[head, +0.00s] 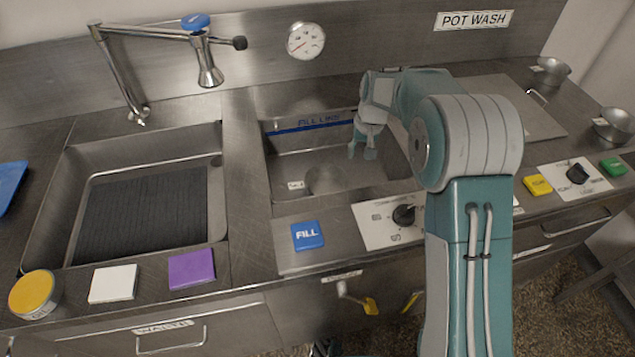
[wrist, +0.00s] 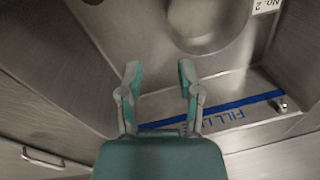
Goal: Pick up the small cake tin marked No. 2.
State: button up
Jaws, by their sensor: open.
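A round, shallow grey metal tin (head: 335,180) lies low in the right-hand basin (head: 285,152). It also shows at the top of the wrist view (wrist: 205,25), cut off by the frame edge. A white label (wrist: 268,5) reading "No. 2" shows beside the tin there; I cannot tell whether it is fixed to the tin. The label also shows small in the head view (head: 296,185). My gripper (head: 363,153) is open and empty, above the right part of the basin and apart from the tin. Its two fingers (wrist: 160,70) point towards the tin's side.
Steel walls and a blue "FILL LINE" stripe (wrist: 237,106) bound the basin. A left basin (head: 60,190) has a dark ribbed mat. A blue FILL button (head: 307,236) and a dial (head: 404,214) sit on the front ledge. Metal bowls (head: 612,126) stand far right.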

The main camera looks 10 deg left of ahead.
aim_at(346, 177)
jog(key=f, duration=0.2)
jog(key=a+f, duration=0.1)
jog(key=f, duration=0.1)
jog(key=a+f, duration=0.1)
jog(key=f, duration=0.1)
jog(key=shift+w+f, duration=0.2)
jog(key=shift+f, duration=0.2)
jog(key=shift+a+f, duration=0.2)
jog(key=shift+f, duration=0.7)
jog(key=shift+a+f, duration=0.15)
jog(key=shift+f, duration=0.7)
jog(key=shift+a+f, duration=0.2)
jog(key=shift+f, duration=0.7)
grip_shut()
